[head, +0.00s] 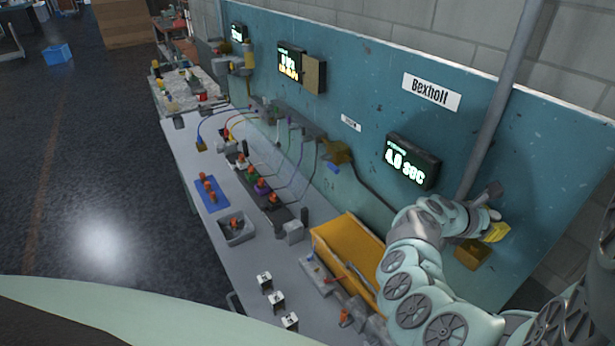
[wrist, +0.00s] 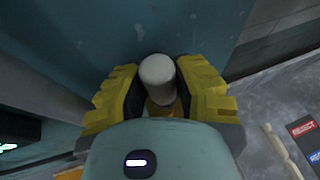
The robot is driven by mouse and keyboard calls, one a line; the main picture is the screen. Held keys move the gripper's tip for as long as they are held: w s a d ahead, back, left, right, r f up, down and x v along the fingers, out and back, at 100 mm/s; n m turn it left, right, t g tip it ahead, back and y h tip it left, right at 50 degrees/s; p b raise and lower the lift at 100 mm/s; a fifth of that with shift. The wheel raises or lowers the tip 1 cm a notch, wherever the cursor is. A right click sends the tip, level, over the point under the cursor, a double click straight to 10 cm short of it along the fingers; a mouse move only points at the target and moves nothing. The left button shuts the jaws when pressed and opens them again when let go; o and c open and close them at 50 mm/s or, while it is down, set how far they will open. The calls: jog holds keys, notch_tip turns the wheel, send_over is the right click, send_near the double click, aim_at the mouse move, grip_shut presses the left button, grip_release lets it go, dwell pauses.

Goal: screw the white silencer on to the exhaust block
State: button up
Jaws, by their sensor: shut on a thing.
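The white silencer (wrist: 157,78) is a short white cylinder between the black pads of my gripper (wrist: 160,88) in the wrist view. The fingers, yellow outside, press on it from both sides. In the head view my gripper (head: 495,232) is at the right, by the teal wall panel; the silencer is hidden there. The brass-coloured exhaust block (head: 473,254) sits on the panel just below my gripper. A bit of the block (wrist: 168,108) shows beyond the silencer in the wrist view. I cannot tell whether the silencer touches the block or how its thread sits.
A grey pipe (head: 502,95) runs down the panel close to my gripper. A lit timer display (head: 413,162) hangs left of it. A yellow-orange bin (head: 348,255) and small fittings stand on the long bench (head: 185,150) below.

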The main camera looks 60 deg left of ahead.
jog(key=shift+s+a+f+b, duration=0.1)
jog(key=shift+f+b, duration=0.25)
jog(key=shift+f, duration=0.55)
jog(key=shift+f+b, duration=0.75)
jog(key=shift+b, duration=0.3)
jog(key=shift+f+b, duration=0.35)
jog(key=shift+b, duration=1.6)
dwell(1.1)
jog(key=shift+m+g+h+b, duration=0.8)
jog(key=shift+m+h+b, duration=0.85)
jog(key=shift+b, duration=3.7)
jog(key=shift+r+b, duration=0.1)
jog(key=shift+b, duration=0.35)
